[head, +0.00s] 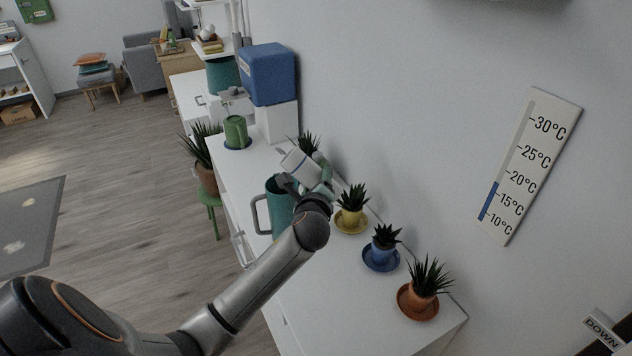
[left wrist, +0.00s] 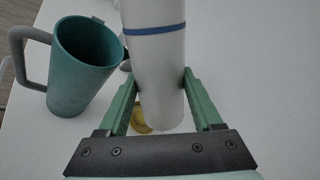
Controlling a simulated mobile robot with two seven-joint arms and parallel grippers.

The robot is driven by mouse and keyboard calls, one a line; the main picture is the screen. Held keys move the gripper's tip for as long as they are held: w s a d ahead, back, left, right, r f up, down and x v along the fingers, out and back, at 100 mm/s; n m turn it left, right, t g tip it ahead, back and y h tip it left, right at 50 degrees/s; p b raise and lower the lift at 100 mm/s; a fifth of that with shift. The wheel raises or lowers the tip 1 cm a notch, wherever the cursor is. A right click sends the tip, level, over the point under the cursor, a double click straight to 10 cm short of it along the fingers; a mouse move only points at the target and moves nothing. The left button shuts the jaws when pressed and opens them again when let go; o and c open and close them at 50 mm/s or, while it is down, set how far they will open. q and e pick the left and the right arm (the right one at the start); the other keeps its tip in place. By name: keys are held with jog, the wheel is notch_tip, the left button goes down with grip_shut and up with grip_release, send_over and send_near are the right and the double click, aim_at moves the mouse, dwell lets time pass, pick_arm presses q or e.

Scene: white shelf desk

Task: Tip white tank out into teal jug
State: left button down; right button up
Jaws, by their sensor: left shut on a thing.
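The white tank (head: 298,165), a white cylinder with a blue band, is held tilted over the desk in the head view. In the left wrist view the tank (left wrist: 158,75) sits between both green fingers. My left gripper (head: 308,187) is shut on it; the wrist view also shows the gripper (left wrist: 160,100). The teal jug (head: 279,208) stands upright on the desk, its grey handle to the left, partly behind my arm. In the left wrist view the jug (left wrist: 80,75) is left of the tank, with its mouth open. My right gripper is not in view.
The white desk (head: 330,300) has bare room at its front. Potted plants in yellow (head: 351,218), blue (head: 382,256) and orange (head: 421,292) pots stand along the wall side. A green pot (head: 236,132) and a blue box (head: 268,74) are farther back.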

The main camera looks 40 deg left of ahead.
pick_arm(q)
jog(key=shift+w+d+r+n+h, duration=0.15)
jog(key=shift+n+h, duration=0.2)
jog(key=shift+n, duration=0.2)
jog(key=shift+d+r+n+h, duration=0.15)
jog(key=shift+n+h, duration=0.2)
jog(key=shift+n, duration=0.2)
dwell(1.4)
jog(key=shift+r+n+h, duration=0.3)
jog(key=shift+n+h, duration=0.3)
jog(key=shift+n, duration=0.4)
dwell(1.1)
jog(key=shift+r+n+t, duration=0.25)
jog(key=shift+n+t, duration=0.05)
dwell(3.1)
